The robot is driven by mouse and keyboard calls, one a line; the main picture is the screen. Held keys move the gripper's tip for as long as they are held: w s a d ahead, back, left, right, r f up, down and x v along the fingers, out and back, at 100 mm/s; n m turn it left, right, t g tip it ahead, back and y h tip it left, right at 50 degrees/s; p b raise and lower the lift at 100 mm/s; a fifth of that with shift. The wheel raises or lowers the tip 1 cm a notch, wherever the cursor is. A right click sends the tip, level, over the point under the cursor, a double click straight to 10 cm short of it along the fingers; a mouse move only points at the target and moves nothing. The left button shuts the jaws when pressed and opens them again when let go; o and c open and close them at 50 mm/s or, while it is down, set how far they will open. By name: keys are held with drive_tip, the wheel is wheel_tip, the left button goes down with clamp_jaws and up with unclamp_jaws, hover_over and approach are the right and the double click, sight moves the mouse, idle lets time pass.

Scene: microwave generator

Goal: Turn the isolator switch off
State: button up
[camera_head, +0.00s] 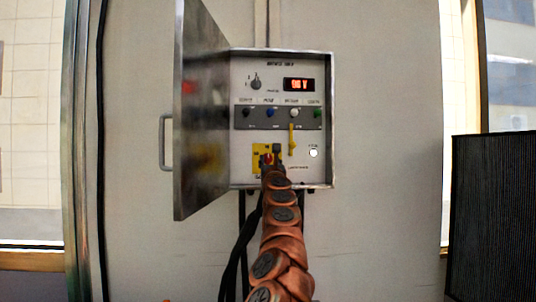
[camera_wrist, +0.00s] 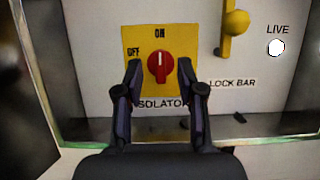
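The isolator switch is a red knob (camera_wrist: 160,67) on a yellow plate (camera_wrist: 184,43) in the wrist view. Its white line points up toward ON; OFF is marked at the left. My gripper (camera_wrist: 159,70) is open, with one dark fingertip on each side of the knob. A gap shows between each fingertip and the knob; how deep the tips reach around it I cannot tell. In the head view my gripper (camera_head: 271,160) is in front of the yellow plate (camera_head: 258,151) and hides part of it.
A yellow lock bar (camera_wrist: 232,24) is right of the plate, with a white LIVE light (camera_wrist: 276,47) beyond. The control box (camera_head: 321,100) has a lit red display (camera_head: 299,85) and several knobs. Its metal door (camera_head: 200,110) stands open at the left. A dark ribbed block (camera_head: 492,215) is at right.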

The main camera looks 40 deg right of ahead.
sight(268, 156)
drive_tip(key=shift+p+x, duration=1.4)
drive_tip(key=shift+x, duration=0.3)
drive_tip(key=shift+w+d+r+p, duration=0.15)
drive_tip(key=shift+w+d+p, duration=0.15)
drive_tip(key=shift+w+p, duration=0.15)
clamp_jaws()
